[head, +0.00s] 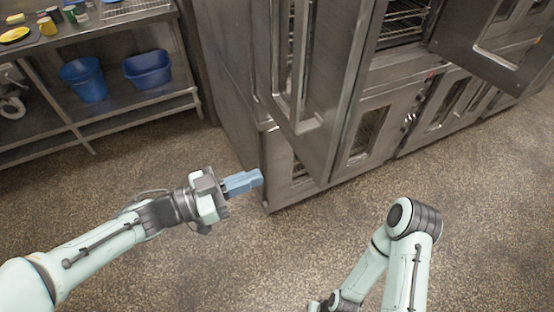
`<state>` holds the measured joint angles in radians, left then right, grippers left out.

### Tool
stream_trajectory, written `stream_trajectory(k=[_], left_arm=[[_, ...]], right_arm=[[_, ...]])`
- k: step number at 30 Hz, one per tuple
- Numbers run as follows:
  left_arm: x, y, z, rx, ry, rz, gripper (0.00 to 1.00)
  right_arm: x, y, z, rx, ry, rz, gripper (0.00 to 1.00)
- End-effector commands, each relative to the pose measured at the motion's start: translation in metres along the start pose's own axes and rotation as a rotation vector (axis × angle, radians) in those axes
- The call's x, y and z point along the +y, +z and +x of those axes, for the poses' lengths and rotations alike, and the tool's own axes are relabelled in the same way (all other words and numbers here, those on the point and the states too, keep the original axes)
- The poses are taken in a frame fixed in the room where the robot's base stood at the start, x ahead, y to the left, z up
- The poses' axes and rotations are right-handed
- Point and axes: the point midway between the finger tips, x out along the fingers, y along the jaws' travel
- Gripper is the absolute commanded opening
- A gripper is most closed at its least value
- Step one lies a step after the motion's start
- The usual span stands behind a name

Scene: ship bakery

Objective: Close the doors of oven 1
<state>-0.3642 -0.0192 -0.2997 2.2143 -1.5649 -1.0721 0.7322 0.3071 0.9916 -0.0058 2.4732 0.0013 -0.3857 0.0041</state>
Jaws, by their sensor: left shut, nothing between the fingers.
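A stack of steel ovens stands at the upper middle and right. One upper oven door (340,95) with a tall window is swung out towards me. Another upper door (492,45), farther right, also stands open, and a wire rack (403,18) shows in the opening between them. The lower doors (365,138) look shut. I see no label telling which oven is oven 1. My left gripper (258,177) is shut and empty, just left of the lower front corner of the nearest oven. My right arm is folded at the lower right, its fingers out of view.
A steel table (90,26) at the upper left holds small items. Two blue bins, one left (84,79) and one right (148,69), sit on its lower shelf. The speckled floor in front of the ovens is clear.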

Motion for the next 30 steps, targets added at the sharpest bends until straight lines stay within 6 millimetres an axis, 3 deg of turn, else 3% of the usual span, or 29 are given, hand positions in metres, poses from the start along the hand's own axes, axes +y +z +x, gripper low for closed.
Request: stream_trajectory(k=[18,24,30], left_arm=[[0.0,0.001,0.117,-0.002,0.001,-0.001,0.0],[-0.001,0.002,0.133,-0.003,-0.003,-0.001,0.0],[-0.001,0.002,0.135,-0.003,-0.005,-0.001,0.0]], right_arm=[[-0.002,-0.001,-0.005,0.002,-0.001,-0.001,0.0],[-0.003,-0.002,-0.006,0.003,-0.001,-0.001,0.0],[-0.003,-0.002,-0.006,0.003,-0.001,-0.001,0.0]])
